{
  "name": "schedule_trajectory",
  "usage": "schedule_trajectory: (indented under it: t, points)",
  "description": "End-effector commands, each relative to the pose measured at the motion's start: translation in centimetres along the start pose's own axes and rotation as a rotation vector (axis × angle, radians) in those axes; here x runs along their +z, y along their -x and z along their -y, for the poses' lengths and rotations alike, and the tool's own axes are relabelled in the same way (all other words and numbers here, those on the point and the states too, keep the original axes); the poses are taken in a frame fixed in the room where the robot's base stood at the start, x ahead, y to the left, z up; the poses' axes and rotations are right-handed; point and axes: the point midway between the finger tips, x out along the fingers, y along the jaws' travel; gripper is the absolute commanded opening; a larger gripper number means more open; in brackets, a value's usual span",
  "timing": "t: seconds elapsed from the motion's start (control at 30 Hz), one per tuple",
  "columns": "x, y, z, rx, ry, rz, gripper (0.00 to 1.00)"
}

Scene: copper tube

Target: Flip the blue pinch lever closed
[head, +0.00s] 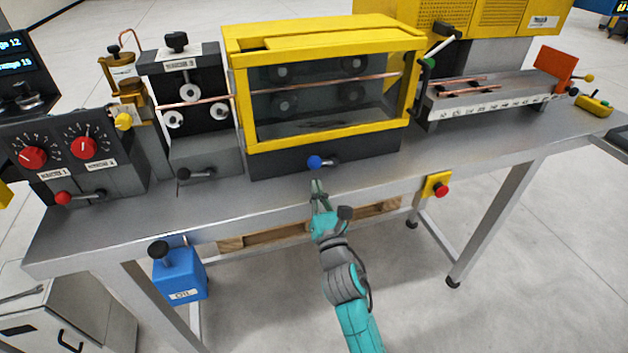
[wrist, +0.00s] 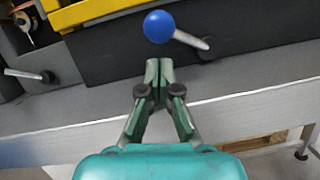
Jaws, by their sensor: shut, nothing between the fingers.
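The blue pinch lever (head: 315,162) has a round blue knob on a short metal rod, at the foot of the yellow-framed housing (head: 335,149). In the head view its knob points left, with the rod running right to its pivot. In the wrist view the blue knob (wrist: 159,27) is just beyond my fingertips, and its rod slopes down to the right. My gripper (head: 318,186) is shut and empty, in front of and below the knob, apart from it. It also shows in the wrist view (wrist: 158,66), with the fingertips together.
The steel table (head: 240,208) has a narrow clear strip along its front edge. Left stand a black roller unit (head: 190,75) with a black lever and a control box with a red-knobbed lever (head: 64,198). A red stop button (head: 441,190) sits on the front edge at right.

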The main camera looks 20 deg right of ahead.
Motion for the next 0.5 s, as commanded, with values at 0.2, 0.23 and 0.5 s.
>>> schedule_trajectory:
  t: [0.2, 0.23, 0.5]
  points:
    - [0.0, -2.2, 0.0, -0.001, -0.001, 0.001, 0.00]
    - [0.0, -2.3, 0.0, -0.001, 0.000, 0.000, 0.00]
    - [0.0, -2.7, 0.0, -0.001, 0.000, 0.000, 0.00]
